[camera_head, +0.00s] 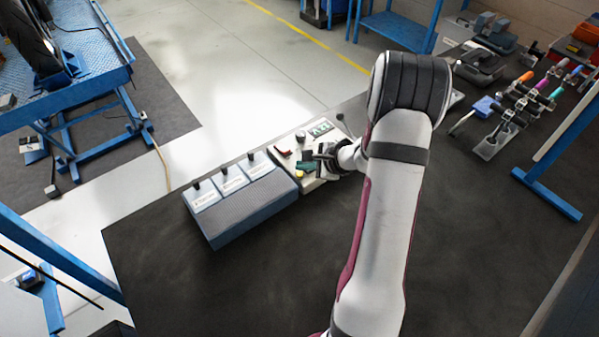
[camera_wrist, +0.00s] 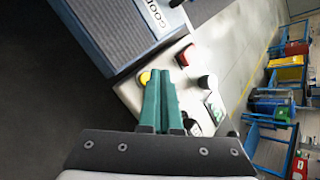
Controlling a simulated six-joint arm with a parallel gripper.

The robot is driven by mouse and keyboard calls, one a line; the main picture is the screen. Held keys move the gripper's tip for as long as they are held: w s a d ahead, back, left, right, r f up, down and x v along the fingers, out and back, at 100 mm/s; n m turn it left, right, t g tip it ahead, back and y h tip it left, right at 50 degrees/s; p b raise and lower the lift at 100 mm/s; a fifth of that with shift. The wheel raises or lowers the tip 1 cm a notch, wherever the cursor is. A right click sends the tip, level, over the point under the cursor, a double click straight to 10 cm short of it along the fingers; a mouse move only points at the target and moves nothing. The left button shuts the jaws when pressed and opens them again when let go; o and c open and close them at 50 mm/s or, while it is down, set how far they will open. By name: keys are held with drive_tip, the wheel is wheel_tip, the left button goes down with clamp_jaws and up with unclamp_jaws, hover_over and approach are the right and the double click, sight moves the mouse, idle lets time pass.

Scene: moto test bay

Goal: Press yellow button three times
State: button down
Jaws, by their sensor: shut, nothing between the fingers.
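The yellow button (camera_wrist: 145,77) is on a pale control panel (camera_wrist: 131,93), partly hidden behind the left finger in the wrist view. It also shows as a small yellow spot (camera_head: 300,174) in the head view, on the panel's near side. My gripper (camera_wrist: 164,73) has green fingers, shut with nothing between them. The fingertips are just right of the yellow button in the wrist view. I cannot tell whether they touch the panel. In the head view my gripper (camera_head: 308,167) is low over the panel.
The panel also carries a red switch (camera_wrist: 186,55), a white-topped knob (camera_wrist: 208,82) and a small green display (camera_head: 321,127). A blue box with three labelled switches (camera_head: 245,210) stands left of the panel. Clamps and tools (camera_head: 500,115) lie at right. The dark table front is clear.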

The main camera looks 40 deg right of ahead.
drive_tip(key=shift+f, duration=0.1)
drive_tip(key=shift+f, duration=0.3)
drive_tip(key=shift+f, duration=0.4)
idle(0.7)
drive_tip(key=shift+r, duration=0.85)
drive_tip(key=shift+r, duration=2.5)
idle(0.6)
